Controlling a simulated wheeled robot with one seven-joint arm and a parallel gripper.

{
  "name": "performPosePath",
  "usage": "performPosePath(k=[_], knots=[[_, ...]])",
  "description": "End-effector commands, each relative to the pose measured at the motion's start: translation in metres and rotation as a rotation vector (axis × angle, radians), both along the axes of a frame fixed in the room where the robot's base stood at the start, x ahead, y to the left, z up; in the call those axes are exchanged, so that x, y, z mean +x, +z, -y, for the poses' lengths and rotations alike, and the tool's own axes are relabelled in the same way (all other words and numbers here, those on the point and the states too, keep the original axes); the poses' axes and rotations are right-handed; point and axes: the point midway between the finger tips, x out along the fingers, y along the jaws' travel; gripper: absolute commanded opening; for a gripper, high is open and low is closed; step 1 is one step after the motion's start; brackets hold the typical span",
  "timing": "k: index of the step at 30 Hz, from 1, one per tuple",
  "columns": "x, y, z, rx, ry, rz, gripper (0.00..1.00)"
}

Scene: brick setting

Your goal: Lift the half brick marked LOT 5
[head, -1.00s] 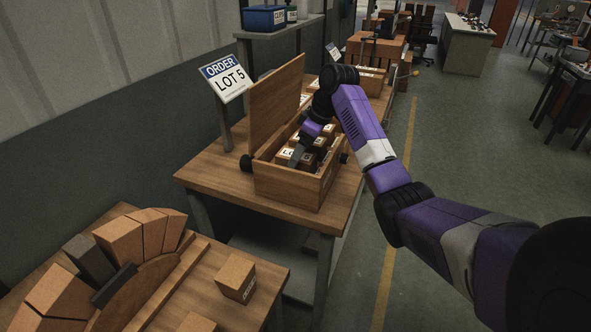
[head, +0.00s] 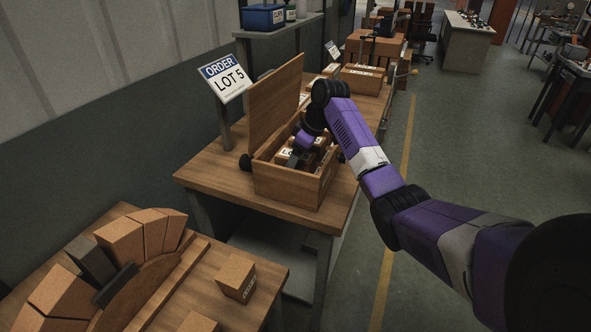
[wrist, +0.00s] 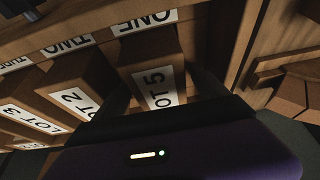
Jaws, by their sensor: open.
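The half brick marked LOT 5 (wrist: 148,62) is in the wrist view, standing in a row inside an open wooden box (head: 285,186). My gripper (wrist: 160,92) is open, with one dark finger on each side of this brick. I cannot tell whether the fingers touch it. In the head view my gripper (head: 297,156) reaches down into the box, and its fingertips are partly hidden.
Bricks marked LOT 2 (wrist: 76,92) and LOT 3 (wrist: 30,112) stand to the left in the same box. The box's raised lid (head: 274,105) stands on its left. An ORDER LOT 5 sign (head: 226,78) is beside it. A loose brick (head: 237,276) lies on the near bench.

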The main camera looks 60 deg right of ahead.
Motion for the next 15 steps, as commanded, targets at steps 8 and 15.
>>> performPosePath(k=[8,15], knots=[[0.0002,-0.0014,-0.0001,0.000,0.000,0.000,0.84],[0.0002,-0.0013,-0.0002,0.000,0.001,0.000,0.54]])
